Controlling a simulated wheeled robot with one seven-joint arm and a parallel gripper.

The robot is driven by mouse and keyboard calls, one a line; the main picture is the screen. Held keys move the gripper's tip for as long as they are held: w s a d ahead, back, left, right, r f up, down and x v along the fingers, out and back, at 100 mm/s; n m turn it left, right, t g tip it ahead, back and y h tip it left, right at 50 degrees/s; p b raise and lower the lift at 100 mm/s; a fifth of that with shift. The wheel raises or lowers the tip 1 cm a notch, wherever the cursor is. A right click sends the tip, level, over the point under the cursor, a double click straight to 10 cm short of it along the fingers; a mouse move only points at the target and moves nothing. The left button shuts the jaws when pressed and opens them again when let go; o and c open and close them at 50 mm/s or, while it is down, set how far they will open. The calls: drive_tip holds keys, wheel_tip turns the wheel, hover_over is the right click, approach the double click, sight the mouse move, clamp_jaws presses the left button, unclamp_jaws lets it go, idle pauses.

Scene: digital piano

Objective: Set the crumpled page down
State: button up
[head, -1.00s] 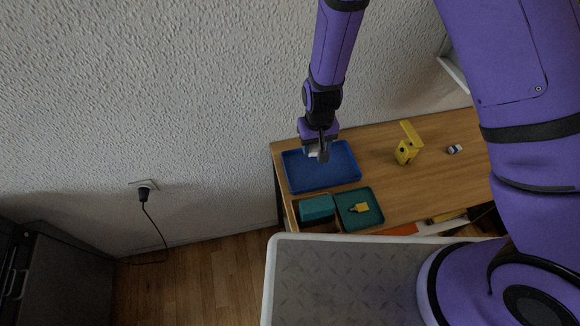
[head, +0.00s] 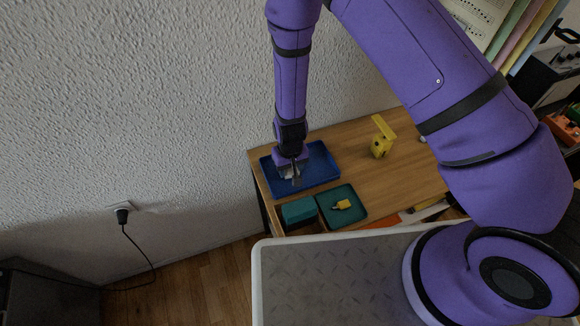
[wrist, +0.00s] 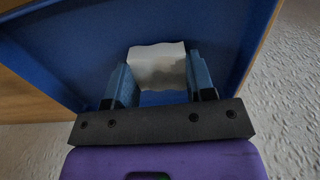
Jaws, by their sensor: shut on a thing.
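The crumpled page (wrist: 158,66) is a whitish, rough-edged lump between the two fingers in the wrist view. My gripper (wrist: 160,85) is shut on it. In the head view my gripper (head: 291,178) points down over the left part of the blue tray (head: 318,172), and a pale bit of the page shows at the fingers. The tray's blue floor (wrist: 75,50) fills most of the wrist view behind the page. I cannot tell whether the page touches the tray floor.
On the wooden desk (head: 390,180), a teal tray (head: 352,215) holds a small yellow item (head: 342,204). A teal box (head: 298,211) stands beside it. A yellow block-like object (head: 381,138) stands right of the blue tray. The textured wall runs close behind the tray.

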drive_tip(key=shift+f, duration=0.1)
drive_tip(key=o, duration=0.9)
drive_tip(key=w+d+r+y, duration=0.1)
drive_tip(key=d+r, duration=0.1)
drive_tip(key=r, duration=1.1)
drive_tip(key=w+d+r, duration=0.1)
drive_tip(key=d+r, duration=0.1)
drive_tip(key=r, duration=1.1)
drive_tip(key=s+d+r+m+t, duration=0.1)
drive_tip(key=d+r, duration=0.3)
drive_tip(key=r, duration=0.3)
drive_tip(key=s+d+r+t, duration=0.1)
drive_tip(key=s+d+r, duration=0.1)
drive_tip(key=d+r, duration=0.35)
drive_tip(key=s+d+r+t, duration=0.1)
drive_tip(key=s+d+r, duration=0.3)
drive_tip(key=s+r, duration=0.1)
drive_tip(key=s+d+r+m+t, duration=0.1)
drive_tip(key=s+d+r, duration=0.3)
drive_tip(key=s, duration=0.3)
drive_tip(key=s+d+r+m+t+h, duration=0.1)
drive_tip(key=s+d+r, duration=0.3)
drive_tip(key=s+r, duration=0.2)
drive_tip(key=shift+s+d+r, duration=0.15)
drive_tip(key=shift+r, duration=0.4)
